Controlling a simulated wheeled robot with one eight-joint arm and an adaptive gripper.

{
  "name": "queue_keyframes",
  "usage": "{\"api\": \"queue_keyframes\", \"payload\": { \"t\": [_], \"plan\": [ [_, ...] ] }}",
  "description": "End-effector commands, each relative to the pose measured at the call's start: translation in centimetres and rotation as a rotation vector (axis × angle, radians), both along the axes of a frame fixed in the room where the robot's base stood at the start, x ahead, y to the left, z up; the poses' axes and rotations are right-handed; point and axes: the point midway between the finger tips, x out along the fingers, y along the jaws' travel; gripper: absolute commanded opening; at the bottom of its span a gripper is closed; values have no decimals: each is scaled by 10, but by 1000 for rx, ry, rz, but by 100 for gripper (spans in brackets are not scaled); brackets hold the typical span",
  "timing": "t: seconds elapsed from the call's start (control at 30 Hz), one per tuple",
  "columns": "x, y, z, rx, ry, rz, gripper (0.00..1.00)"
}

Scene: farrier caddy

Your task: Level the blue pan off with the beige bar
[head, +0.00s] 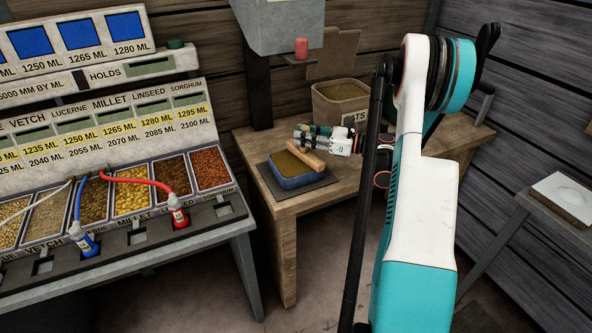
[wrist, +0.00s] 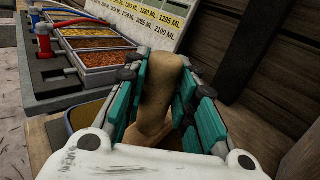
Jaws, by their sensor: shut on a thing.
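The blue pan (head: 297,183) sits on a dark mat on the wooden table in the head view, filled with brownish-green grain. The beige bar (head: 306,157) is over the pan's right part, tilted across it; I cannot tell whether it touches the rim or grain. My gripper (head: 318,140) is at the pan's far right edge, shut on the bar. In the wrist view the bar (wrist: 160,88) stands between the teal finger pads, and part of the pan (wrist: 82,117) shows at lower left. The rest of the pan is hidden behind my gripper there.
A tub of oats (head: 341,100) stands behind my gripper on the table. A grey hopper (head: 278,22) with a red knob rises behind the pan. Left is a bench of grain bins (head: 133,203) with red and blue hose nozzles. A small side table (head: 560,200) is at right.

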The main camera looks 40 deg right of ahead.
Motion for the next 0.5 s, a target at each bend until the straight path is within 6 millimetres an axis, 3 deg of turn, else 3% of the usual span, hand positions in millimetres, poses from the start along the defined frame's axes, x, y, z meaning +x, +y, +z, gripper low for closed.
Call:
{"api": "queue_keyframes", "payload": {
  "t": [0.5],
  "plan": [
    [3,11,1,0,1,0,0]
  ]
}}
